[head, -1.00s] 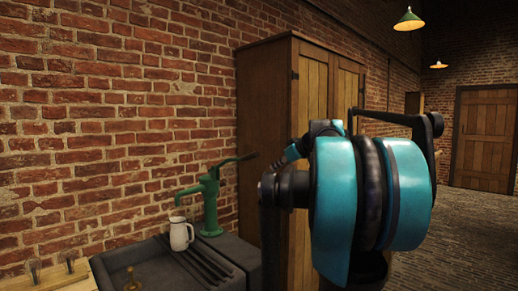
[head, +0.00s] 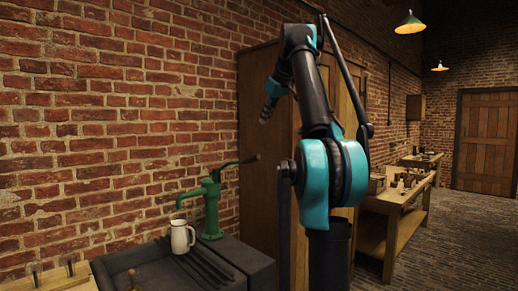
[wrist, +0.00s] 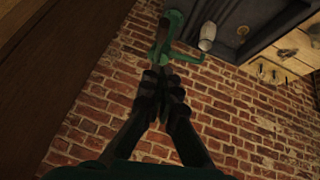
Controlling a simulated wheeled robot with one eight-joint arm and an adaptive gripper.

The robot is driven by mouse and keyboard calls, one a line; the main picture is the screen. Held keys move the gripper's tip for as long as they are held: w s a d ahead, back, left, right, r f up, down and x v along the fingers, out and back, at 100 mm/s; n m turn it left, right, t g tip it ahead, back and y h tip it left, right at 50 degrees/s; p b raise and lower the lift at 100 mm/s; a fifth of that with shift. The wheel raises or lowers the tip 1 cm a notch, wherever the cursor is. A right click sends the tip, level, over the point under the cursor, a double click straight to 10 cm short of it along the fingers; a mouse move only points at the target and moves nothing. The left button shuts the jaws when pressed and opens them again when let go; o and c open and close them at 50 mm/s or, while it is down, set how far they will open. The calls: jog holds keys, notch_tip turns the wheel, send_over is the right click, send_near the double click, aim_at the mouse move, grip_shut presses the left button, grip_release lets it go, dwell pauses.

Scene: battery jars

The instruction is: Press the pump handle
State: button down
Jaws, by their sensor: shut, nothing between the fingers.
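The green pump (head: 211,208) stands upright on the dark sink's far right part, by the brick wall. Its dark handle (head: 238,162) sticks out to the right and slightly up from the pump top. My gripper (head: 265,118) is shut and empty, pointing down, and shows above the handle's tip in the head view, apart from it. In the wrist view, my gripper (wrist: 163,74) has its black fingers together, pointing toward the pump (wrist: 172,22) at the top. The handle is dim and partly lost there; I cannot tell its distance from the fingertips.
A white jug (head: 181,237) stands under the pump's spout on the sink (head: 150,268). A tall wooden cabinet (head: 258,105) stands close behind my arm. A workbench (head: 400,205) with small items is at the right. The floor at the right is open.

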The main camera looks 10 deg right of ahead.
dwell(0.4)
jog(key=s+d+f+x, duration=0.1)
jog(key=x, duration=1.1)
jog(key=shift+s+f, duration=0.15)
jog(key=shift+f, duration=0.4)
jog(key=shift+d, duration=0.15)
notch_tip(320, 180, down, 23)
jog(key=s+d+t+y, duration=0.1)
jog(key=s+t+y, duration=0.1)
jog(key=t, duration=0.3)
jog(key=shift+s+t+y, duration=0.15)
jog(key=shift+t+y, duration=0.15)
jog(key=shift+y, duration=0.2)
